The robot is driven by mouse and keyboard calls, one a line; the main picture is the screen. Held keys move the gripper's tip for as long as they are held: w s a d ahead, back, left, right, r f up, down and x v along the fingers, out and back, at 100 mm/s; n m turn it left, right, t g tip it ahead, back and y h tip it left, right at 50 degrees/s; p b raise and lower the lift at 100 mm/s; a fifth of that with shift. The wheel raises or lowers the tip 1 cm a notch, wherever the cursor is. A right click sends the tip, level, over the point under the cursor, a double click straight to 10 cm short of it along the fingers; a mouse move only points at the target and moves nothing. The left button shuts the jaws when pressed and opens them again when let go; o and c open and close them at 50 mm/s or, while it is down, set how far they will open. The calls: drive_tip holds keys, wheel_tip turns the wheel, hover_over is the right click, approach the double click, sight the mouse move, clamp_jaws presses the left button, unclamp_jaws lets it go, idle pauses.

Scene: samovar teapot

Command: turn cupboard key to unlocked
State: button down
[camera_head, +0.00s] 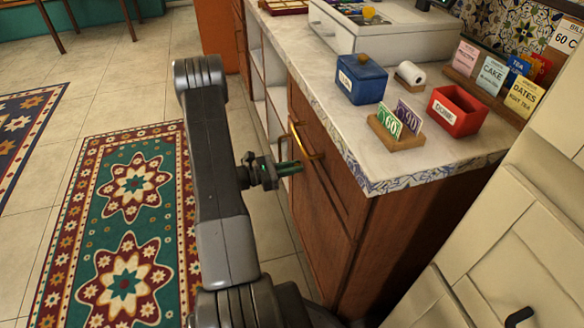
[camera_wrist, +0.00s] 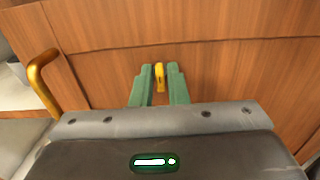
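The brown wooden cupboard door (camera_head: 325,205) is closed under the counter and fills most of the wrist view (camera_wrist: 230,60). A small yellow key (camera_wrist: 160,72) stands upright on the door in the wrist view. My gripper (camera_wrist: 161,84) has its two green fingers on either side of the key, with narrow gaps showing beside it. It is open, and I cannot tell how deep the key sits between the fingers. In the head view my gripper (camera_head: 292,168) points at the door front, and the key and lock are hidden there.
Above is the marble counter (camera_head: 440,158) with a blue box (camera_head: 361,80), a red box (camera_head: 457,110) and cards. Open shelves lie left of the door.

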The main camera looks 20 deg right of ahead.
drive_tip(key=shift+f+m+b, duration=0.1)
drive_tip(key=shift+m+b, duration=0.2)
drive_tip(key=shift+s+m+b, duration=0.15)
drive_tip(key=shift+m+b, duration=5.65)
drive_tip(key=shift+m, duration=2.8)
drive_tip(key=shift+f, duration=0.1)
drive_tip(key=c, duration=1.6)
unclamp_jaws()
drive_tip(key=shift+o, duration=0.2)
